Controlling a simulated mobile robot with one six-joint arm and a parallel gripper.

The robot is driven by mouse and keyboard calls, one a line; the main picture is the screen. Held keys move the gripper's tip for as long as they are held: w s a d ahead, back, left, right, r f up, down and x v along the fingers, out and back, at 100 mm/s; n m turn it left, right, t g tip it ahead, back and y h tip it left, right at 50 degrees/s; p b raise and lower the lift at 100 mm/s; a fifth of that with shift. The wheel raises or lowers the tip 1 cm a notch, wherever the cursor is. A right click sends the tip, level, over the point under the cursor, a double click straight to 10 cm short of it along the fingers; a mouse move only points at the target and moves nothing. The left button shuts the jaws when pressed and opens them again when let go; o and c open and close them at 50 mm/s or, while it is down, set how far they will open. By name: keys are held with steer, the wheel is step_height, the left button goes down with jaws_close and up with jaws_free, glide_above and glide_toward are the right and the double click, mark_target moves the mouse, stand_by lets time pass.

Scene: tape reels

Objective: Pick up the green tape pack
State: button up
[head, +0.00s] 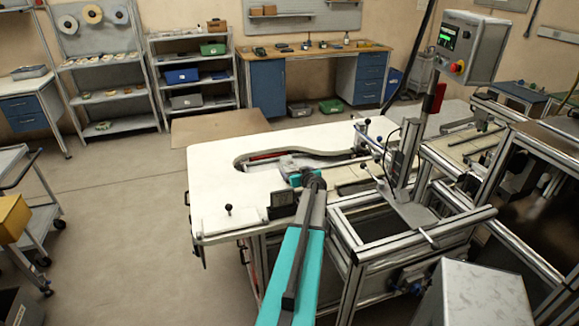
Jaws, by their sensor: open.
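My teal and grey arm reaches from the bottom middle over the white machine table (225,200) in the head view. My gripper (288,165) is at its far end, over the curved cutout in the table top. It is small and partly hidden by my own wrist; no object shows held in it. I cannot pick out a green tape pack for certain. Small greenish items (103,126) lie on the bottom of the left shelf rack, far from my gripper, too small to identify.
A metal frame (365,250) with a post and control box (468,47) stands right of my arm. A workbench (330,50) and a shelf rack with a green box (213,48) are at the back. A yellow box (12,217) is on a left trolley.

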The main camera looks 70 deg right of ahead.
stand_by(0.5)
steer(key=c, duration=1.3)
steer(key=shift+o, duration=0.2)
steer(key=shift+r, duration=0.15)
step_height(320, 180, up, 10)
steer(key=b, duration=0.3)
steer(key=shift+b, duration=0.3)
